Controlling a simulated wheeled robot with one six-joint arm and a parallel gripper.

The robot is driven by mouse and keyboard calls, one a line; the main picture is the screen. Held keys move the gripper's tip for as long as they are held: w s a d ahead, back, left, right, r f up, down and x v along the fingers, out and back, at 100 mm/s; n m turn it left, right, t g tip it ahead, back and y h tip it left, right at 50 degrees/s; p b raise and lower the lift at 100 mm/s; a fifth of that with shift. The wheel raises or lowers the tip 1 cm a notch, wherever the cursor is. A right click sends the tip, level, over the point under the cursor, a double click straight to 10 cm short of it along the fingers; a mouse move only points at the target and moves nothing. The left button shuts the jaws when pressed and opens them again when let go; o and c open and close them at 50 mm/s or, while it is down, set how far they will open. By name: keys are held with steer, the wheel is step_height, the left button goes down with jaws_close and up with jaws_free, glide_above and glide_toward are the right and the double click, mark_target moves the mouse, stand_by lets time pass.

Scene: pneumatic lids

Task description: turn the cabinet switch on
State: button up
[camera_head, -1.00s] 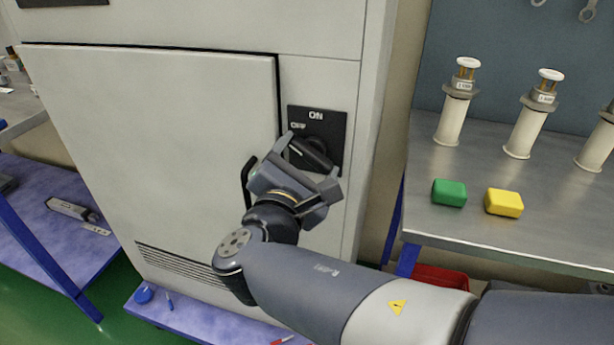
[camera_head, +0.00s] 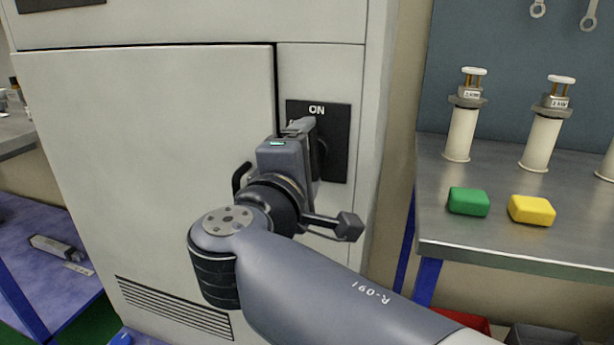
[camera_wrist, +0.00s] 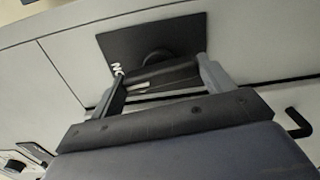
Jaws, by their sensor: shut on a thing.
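The cabinet switch is a black plate (camera_head: 337,145) with a white ON label at its top and a black rotary knob (camera_head: 321,160). The plate is on the pale cabinet (camera_head: 150,150), right of its door. My gripper (camera_head: 303,140) is at the knob, turned nearly upright, and covers the plate's left part and the OFF label. In the wrist view, the knob's bar (camera_wrist: 160,77) lies between the two fingers of my gripper (camera_wrist: 161,85), which is shut on it. The bar points roughly toward the ON label there.
A dark door handle (camera_head: 240,178) is just left of my gripper. At right, a metal bench (camera_head: 480,240) holds a green block (camera_head: 468,201), a yellow block (camera_head: 531,210) and white cylinders (camera_head: 461,132). A blue-topped shelf (camera_head: 45,270) is at lower left.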

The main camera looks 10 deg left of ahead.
steer(key=shift+f+m+b, duration=0.1)
steer(key=shift+m+b, duration=0.4)
steer(key=shift+m, duration=0.1)
steer(key=o, duration=1)
steer(key=s, duration=0.3)
steer(key=s+p, duration=0.1)
steer(key=s, duration=0.3)
steer(key=s+a+p, duration=0.1)
steer(key=s, duration=0.2)
steer(key=shift+s, duration=0.4)
steer(key=w, duration=0.3)
steer(key=w+b, duration=0.1)
steer(key=w, duration=0.3)
steer(key=w+d+b, duration=0.1)
steer(key=w, duration=0.2)
steer(key=shift+w, duration=0.4)
